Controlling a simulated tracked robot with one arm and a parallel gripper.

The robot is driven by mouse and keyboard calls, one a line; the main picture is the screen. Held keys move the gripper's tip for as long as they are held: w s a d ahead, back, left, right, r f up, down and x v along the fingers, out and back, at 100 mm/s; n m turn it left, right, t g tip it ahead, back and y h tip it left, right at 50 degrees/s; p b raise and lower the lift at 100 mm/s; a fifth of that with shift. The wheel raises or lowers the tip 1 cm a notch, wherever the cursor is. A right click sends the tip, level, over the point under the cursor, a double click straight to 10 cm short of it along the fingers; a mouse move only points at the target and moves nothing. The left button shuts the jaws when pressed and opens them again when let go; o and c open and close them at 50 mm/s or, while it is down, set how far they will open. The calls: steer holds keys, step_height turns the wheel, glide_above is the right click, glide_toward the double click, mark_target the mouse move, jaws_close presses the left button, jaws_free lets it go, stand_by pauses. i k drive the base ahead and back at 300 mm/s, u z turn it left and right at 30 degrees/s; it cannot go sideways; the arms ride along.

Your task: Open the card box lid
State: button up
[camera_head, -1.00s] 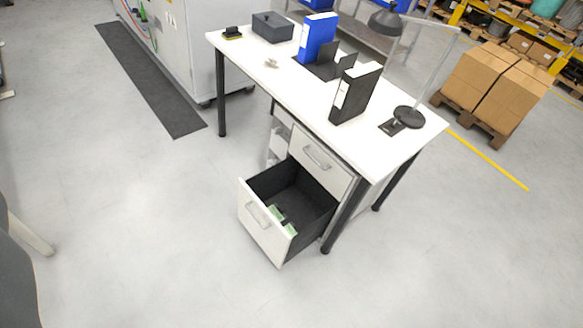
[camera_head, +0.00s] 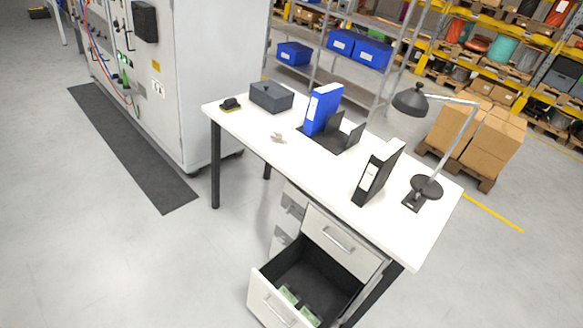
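A dark grey box with a lid (camera_head: 271,97) sits at the far left part of the white desk (camera_head: 320,175). I take it to be the card box; its lid looks shut. My gripper is not in view.
On the desk are a blue binder (camera_head: 322,108), a black binder (camera_head: 378,172), a lamp (camera_head: 427,187) and small loose items (camera_head: 278,138). A drawer (camera_head: 306,284) stands open below the desk, with greenish things inside. A grey cabinet (camera_head: 190,80) stands behind left.

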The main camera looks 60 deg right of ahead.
mark_target(272, 89)
steer(key=i, duration=4.2)
steer(key=z, duration=2.85)
steer(key=i, duration=0.15)
steer(key=z, duration=1.8)
